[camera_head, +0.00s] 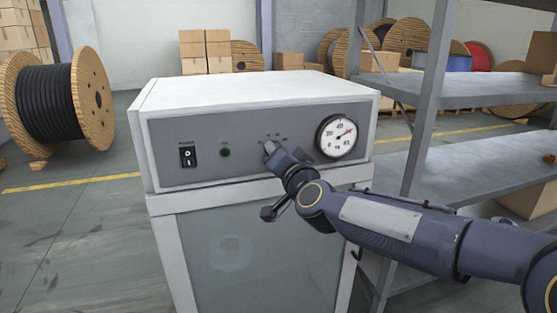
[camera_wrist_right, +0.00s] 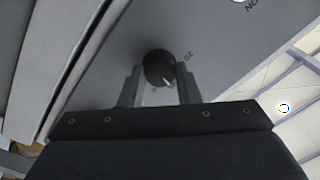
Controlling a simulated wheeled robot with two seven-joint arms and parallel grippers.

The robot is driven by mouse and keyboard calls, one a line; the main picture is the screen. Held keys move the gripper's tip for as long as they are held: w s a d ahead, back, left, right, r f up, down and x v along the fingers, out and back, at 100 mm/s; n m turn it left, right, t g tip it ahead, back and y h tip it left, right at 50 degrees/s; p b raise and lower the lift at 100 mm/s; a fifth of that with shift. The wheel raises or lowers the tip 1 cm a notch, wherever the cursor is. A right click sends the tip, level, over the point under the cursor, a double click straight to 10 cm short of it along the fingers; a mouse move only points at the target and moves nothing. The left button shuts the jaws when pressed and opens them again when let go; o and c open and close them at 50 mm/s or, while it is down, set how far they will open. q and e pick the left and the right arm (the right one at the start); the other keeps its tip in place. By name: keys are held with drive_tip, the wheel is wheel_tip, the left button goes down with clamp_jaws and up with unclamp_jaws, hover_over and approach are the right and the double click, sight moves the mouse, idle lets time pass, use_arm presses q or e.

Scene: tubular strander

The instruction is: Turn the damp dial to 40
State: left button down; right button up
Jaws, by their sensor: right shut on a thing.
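The damp dial is a small round black knob (camera_wrist_right: 158,70) with a pale pointer line, on the grey front panel (camera_head: 220,165) of a white cabinet. In the right wrist view the right gripper (camera_wrist_right: 160,85) has one finger on each side of the knob and is shut on it. The pointer line leans toward the lower right of that view; a printed "20" is beside the knob. In the head view the right gripper (camera_head: 272,152) covers the knob, and the scale marks above it are too small to read. My left gripper is not in view.
A metal shelf rack (camera_head: 430,90) stands at the right. Open floor lies left of the cabinet.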

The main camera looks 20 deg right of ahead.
drive_tip(key=shift+f+m+b, duration=0.1)
drive_tip(key=shift+m+b, duration=0.25)
drive_tip(key=shift+m, duration=0.45)
drive_tip(key=o, duration=1)
drive_tip(key=shift+s, duration=0.1)
drive_tip(key=s, duration=0.5)
drive_tip(key=s+p, duration=0.1)
drive_tip(key=s, duration=0.1)
drive_tip(key=shift+s+d, duration=0.25)
drive_tip(key=shift+s, duration=0.1)
drive_tip(key=shift+f, duration=0.1)
